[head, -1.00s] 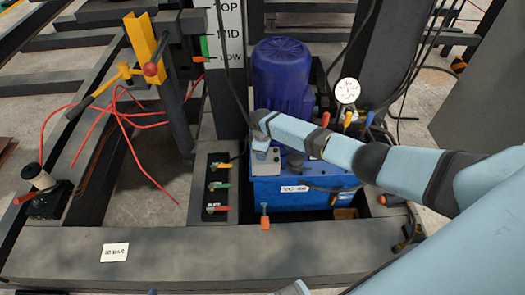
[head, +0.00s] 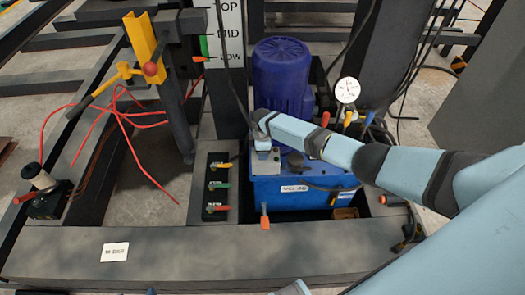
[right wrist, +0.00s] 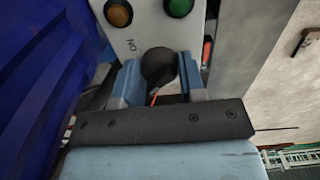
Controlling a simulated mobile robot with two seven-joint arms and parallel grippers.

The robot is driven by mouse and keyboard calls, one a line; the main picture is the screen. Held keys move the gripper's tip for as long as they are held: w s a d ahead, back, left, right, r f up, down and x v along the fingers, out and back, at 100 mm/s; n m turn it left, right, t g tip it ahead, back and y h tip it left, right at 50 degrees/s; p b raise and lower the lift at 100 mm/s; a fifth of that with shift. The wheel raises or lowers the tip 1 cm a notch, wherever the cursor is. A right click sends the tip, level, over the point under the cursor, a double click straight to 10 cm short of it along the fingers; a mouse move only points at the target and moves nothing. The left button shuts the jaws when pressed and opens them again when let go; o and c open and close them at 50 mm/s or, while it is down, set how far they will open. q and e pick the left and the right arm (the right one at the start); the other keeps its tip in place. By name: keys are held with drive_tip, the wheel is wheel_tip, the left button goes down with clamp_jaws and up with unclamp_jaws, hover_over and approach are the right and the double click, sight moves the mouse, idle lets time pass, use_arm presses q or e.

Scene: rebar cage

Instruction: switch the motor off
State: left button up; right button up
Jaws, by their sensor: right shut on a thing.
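The motor (head: 283,75) is a blue ribbed cylinder standing on a blue tank (head: 295,192). A grey control box (head: 265,163) sits at the tank's front left, below my right gripper (head: 262,122). In the right wrist view, the box's face (right wrist: 128,40) carries an amber lamp (right wrist: 118,13), a green lamp (right wrist: 179,7) and the letters ON, seen sideways. The knob is hidden in the head view.
A pressure gauge (head: 347,90) stands right of the motor, with a red handle beside it. Several coloured levers (head: 218,186) sit on a panel left of the tank. A column with a level scale (head: 229,35) rises behind. Red cables loop at left.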

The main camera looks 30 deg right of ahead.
drive_tip(key=o, duration=0.9)
use_arm(q)
drive_tip(key=shift+f, duration=0.1)
use_arm(e)
drive_tip(key=shift+r, duration=0.5)
use_arm(q)
drive_tip(key=r+p, duration=0.1)
drive_tip(key=p, duration=0.1)
drive_tip(key=shift+s+p, duration=0.15)
drive_tip(key=shift+p, duration=0.25)
use_arm(e)
wheel_tip(320, 180, up, 13)
drive_tip(key=shift+f, duration=0.1)
use_arm(q)
drive_tip(key=shift+a+r, duration=0.1)
drive_tip(key=shift+a, duration=0.1)
